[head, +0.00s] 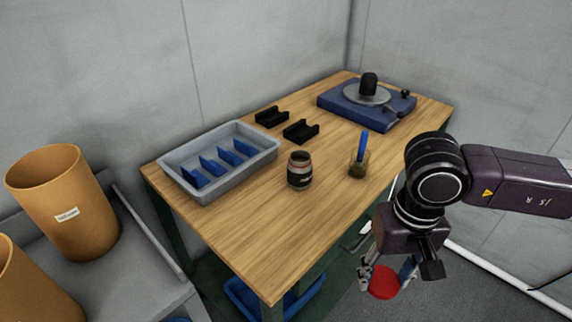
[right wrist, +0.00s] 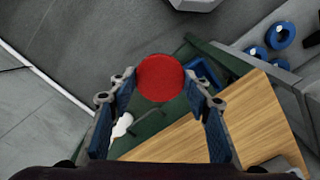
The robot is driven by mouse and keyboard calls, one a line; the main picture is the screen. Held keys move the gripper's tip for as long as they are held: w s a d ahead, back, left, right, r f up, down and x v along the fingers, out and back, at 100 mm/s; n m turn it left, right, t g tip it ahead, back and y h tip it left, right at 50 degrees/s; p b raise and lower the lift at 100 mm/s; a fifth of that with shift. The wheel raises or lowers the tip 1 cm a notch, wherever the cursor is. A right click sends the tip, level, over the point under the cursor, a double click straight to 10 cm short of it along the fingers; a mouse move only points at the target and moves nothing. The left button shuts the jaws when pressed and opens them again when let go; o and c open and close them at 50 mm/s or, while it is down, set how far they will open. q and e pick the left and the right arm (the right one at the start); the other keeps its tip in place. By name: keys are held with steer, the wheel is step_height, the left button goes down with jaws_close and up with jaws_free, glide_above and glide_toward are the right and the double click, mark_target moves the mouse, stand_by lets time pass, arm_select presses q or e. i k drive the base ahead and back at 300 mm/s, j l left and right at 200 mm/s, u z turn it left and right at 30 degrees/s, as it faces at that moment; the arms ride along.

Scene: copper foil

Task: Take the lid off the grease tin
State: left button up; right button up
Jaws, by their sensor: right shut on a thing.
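The grease tin (head: 299,172) stands upright near the middle of the wooden table in the head view. It has a dark label, and its top looks open with a dark inside. The red round lid (head: 383,284) is off the tin, held between the fingers of my right gripper (head: 388,278). The lid also shows between the fingertips in the right wrist view (right wrist: 160,78). My right gripper is shut on it, off the table's right front edge and above the floor. My left gripper is not in view.
On the wooden table (head: 260,240) are a grey tray (head: 190,192) with blue dividers, two black holders (head: 300,131), a blue turntable device (head: 340,104) and a glass jar (head: 357,170) with a blue-handled tool. The table's front part is clear. Orange bins (head: 60,190) stand at left.

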mark_target(299, 166)
steer(key=i+l+u, duration=0.2)
steer(key=i+l, duration=0.2)
steer(key=l, duration=0.25)
steer(key=i+l+u, duration=0.1)
steer(key=l, duration=0.25)
steer(key=i, duration=0.05)
